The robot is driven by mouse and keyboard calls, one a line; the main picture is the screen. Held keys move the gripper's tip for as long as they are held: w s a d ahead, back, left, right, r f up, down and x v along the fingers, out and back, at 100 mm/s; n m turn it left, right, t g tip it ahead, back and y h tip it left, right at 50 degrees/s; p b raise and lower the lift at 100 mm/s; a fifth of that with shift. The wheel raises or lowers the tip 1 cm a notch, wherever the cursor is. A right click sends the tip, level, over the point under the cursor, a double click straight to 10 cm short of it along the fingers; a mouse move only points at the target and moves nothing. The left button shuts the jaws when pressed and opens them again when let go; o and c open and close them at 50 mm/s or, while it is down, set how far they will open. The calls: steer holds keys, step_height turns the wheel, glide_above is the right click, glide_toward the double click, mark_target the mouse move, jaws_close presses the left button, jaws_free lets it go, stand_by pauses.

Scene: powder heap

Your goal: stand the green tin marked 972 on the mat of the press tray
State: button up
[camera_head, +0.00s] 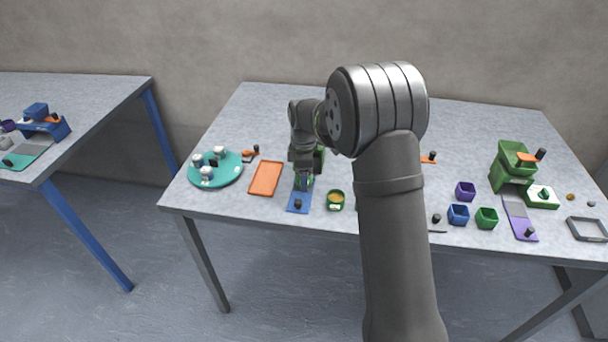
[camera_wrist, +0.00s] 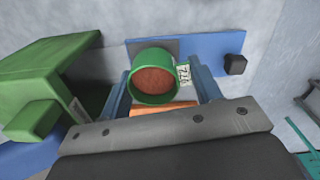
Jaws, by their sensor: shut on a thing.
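My gripper (camera_wrist: 162,85) is shut on a green tin (camera_wrist: 153,74) with reddish-brown powder in it. The tin's white label (camera_wrist: 184,73) faces right; its number is turned and small, and I cannot read it surely. The tin is over or close to the blue press tray (camera_wrist: 212,45), beside its dark grey mat (camera_wrist: 140,47). I cannot tell whether its base touches. In the head view, my gripper (camera_head: 303,180) is low at the back of the blue tray (camera_head: 298,203), and the held tin is mostly hidden.
The green press (camera_wrist: 45,68) stands close on the left in the wrist view. The tray's black knob (camera_wrist: 235,64) sticks up. Another green tin (camera_head: 335,201) with yellow powder stands right of the tray. An orange tray (camera_head: 266,178) and a round teal plate (camera_head: 234,171) lie left.

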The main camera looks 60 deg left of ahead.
steer(key=shift+f, duration=0.45)
steer(key=o, duration=1.4)
steer(key=shift+o, duration=0.2)
steer(key=shift+a+r, duration=0.1)
steer(key=shift+r, duration=3.5)
